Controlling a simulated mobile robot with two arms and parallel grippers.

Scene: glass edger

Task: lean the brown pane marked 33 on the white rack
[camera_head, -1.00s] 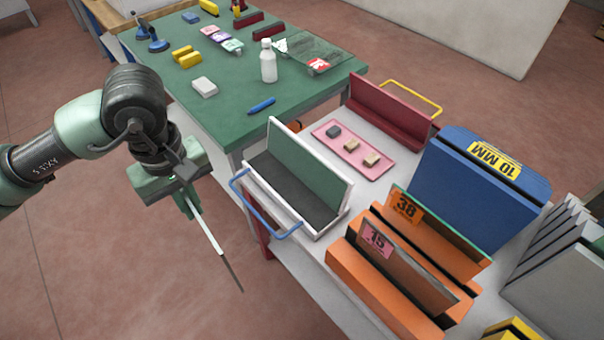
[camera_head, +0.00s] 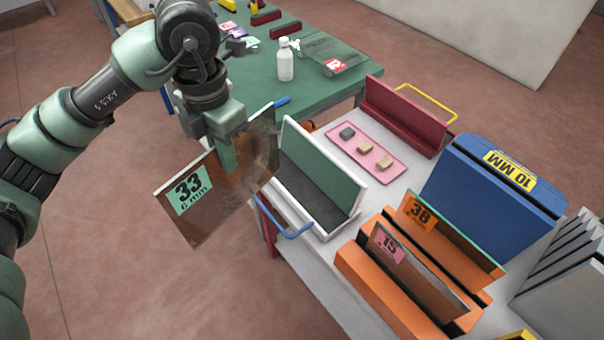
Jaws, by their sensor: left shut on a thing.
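The brown pane marked 33 (camera_head: 218,205) hangs tilted in my left gripper (camera_head: 228,165), which is shut on its upper edge. Its green label reads 33, 6 mm and faces the camera. The pane's right end is close to the rack's left end in the picture; I cannot tell the gap in depth. My right gripper is not in view.
Panes marked 38 (camera_head: 420,212) and 15 (camera_head: 390,245) stand in orange racks (camera_head: 350,262). A blue 10 MM rack (camera_head: 470,190), a dark red rack (camera_head: 398,115) and a pink tray (camera_head: 345,140) share the cart. A white bottle (camera_head: 286,62) stands on the green table (camera_head: 310,95).

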